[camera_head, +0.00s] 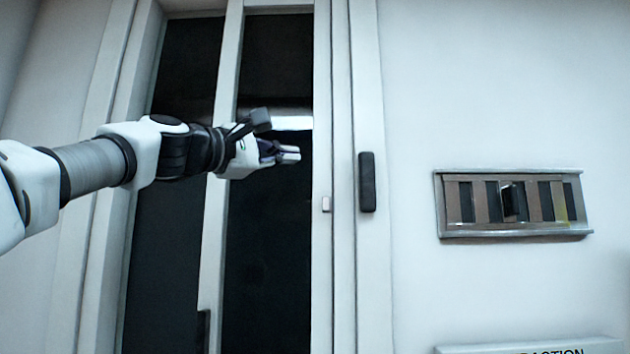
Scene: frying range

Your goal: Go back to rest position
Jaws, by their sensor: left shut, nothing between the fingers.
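My left arm (95,165) reaches in from the left, roughly level, across the white-framed window or door. My left gripper (292,154) points right, in front of the dark glass (270,240). Its fingers are shut with nothing between them. Its tips end a little left of the white frame post (322,100) and appear apart from it. My right gripper is not in view.
A dark handle (367,182) sits on the frame to the right of my gripper. A slotted metal panel with a dark knob (510,200) is on the pale wall (480,80). A partly cut-off sign (530,348) is below it.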

